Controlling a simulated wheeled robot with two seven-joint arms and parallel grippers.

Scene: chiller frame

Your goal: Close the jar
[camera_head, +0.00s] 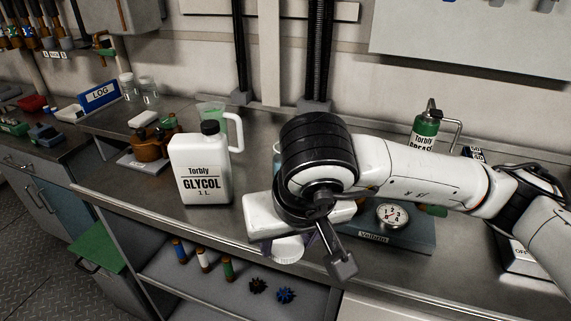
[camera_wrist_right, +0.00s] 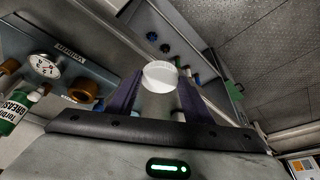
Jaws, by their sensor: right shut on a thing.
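My right gripper (camera_head: 298,236) hangs over the front edge of the metal bench, palm and wrist hiding much of the bench behind it. Its two purple fingers, clearest in the right wrist view (camera_wrist_right: 162,92), are shut on a round white lid (camera_wrist_right: 160,73). The lid also shows below the gripper in the head view (camera_head: 288,249). A greyish shape fills the space between the fingers behind the lid; I cannot tell what it is. A clear glass rim (camera_head: 277,148), perhaps the open jar, shows behind my right wrist, mostly hidden. My left gripper is out of view.
A white glycol jug (camera_head: 200,172) stands left of the gripper. A blue plate with a gauge (camera_head: 392,215) and a green grease can (camera_head: 425,133) are at right. Glass jars (camera_head: 147,87) stand at back left. A lower shelf (camera_head: 215,287) holds small parts.

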